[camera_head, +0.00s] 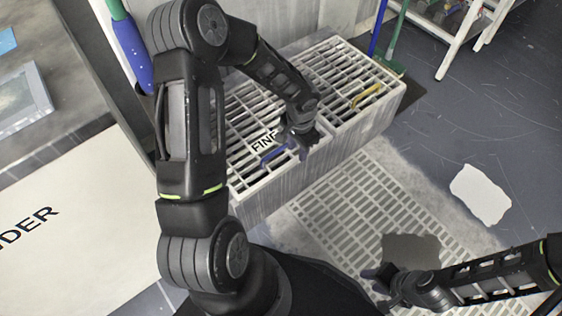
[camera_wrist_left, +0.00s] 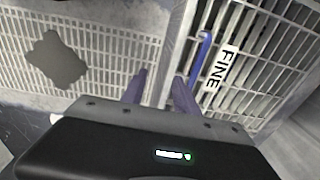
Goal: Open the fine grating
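The fine grating (camera_head: 240,115) is a pale slatted lid on the left half of a box, lying flat in its frame. It carries a FINE label (camera_head: 264,141) and a blue bar handle (camera_head: 277,156). In the left wrist view, the handle (camera_wrist_left: 203,48) stands left of the label (camera_wrist_left: 221,69). My left gripper (camera_head: 305,150) is over the box's front edge, beside the handle. Its fingers (camera_wrist_left: 160,92) are apart with nothing between them; the handle's near end is close to the right finger. My right gripper (camera_head: 376,287) looks open and empty, low over the floor.
A second grating (camera_head: 335,75) with a yellow handle (camera_head: 367,95) adjoins on the right. A floor grate (camera_head: 370,205) lies in front, with a dark patch (camera_head: 410,251) and a pale patch (camera_head: 480,193) nearby. A white cart (camera_head: 465,30) stands back right.

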